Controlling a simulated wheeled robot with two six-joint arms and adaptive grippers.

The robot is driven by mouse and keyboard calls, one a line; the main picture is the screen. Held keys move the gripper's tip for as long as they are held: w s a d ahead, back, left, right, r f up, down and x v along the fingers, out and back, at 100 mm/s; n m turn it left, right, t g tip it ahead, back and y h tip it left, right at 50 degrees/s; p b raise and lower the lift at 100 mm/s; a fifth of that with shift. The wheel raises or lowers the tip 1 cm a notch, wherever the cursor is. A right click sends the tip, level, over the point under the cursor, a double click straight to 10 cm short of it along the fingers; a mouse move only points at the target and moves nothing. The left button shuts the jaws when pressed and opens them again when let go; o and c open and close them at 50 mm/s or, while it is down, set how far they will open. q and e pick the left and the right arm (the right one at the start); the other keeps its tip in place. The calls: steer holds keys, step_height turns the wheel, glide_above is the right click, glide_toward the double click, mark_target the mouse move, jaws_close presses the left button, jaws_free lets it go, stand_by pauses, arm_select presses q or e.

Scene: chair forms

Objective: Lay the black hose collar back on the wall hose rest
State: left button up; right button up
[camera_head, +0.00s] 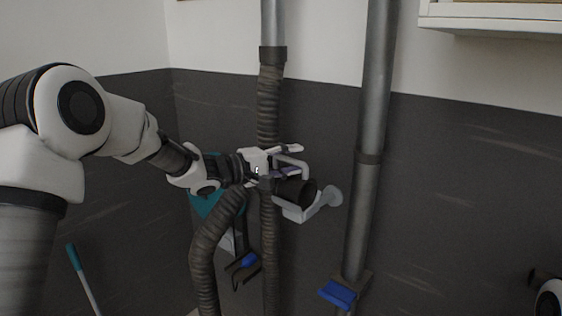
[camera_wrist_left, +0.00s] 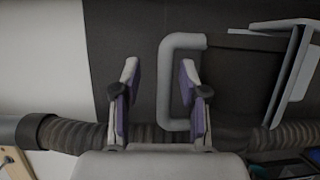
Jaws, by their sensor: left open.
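The black hose collar (camera_head: 294,187) is a dark short tube with a pale loop handle (camera_wrist_left: 183,40). In the head view it lies at the grey wall hose rest (camera_head: 329,197), whose pale cradle shows below it and appears to bear it. My left gripper (camera_head: 297,160) is open just above and left of the collar. In the left wrist view, its two purple-lined fingers (camera_wrist_left: 160,68) are spread, the right one overlapping the handle loop; I cannot tell whether they touch. The dark collar (camera_wrist_left: 238,75) and the pale rest (camera_wrist_left: 292,78) show right of the handle there.
A ribbed hose (camera_head: 270,95) hangs from a grey pipe, and a lower loop (camera_head: 205,250) bends up toward the gripper. A thick grey pipe (camera_head: 372,110) stands right of the rest. A blue-topped item (camera_head: 338,293) is below.

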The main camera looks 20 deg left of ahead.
arm_select(q)
steer(key=v, duration=1.1)
steer(key=shift+s+a, duration=0.25)
steer(key=shift+a, duration=0.05)
steer(key=shift+r, duration=0.1)
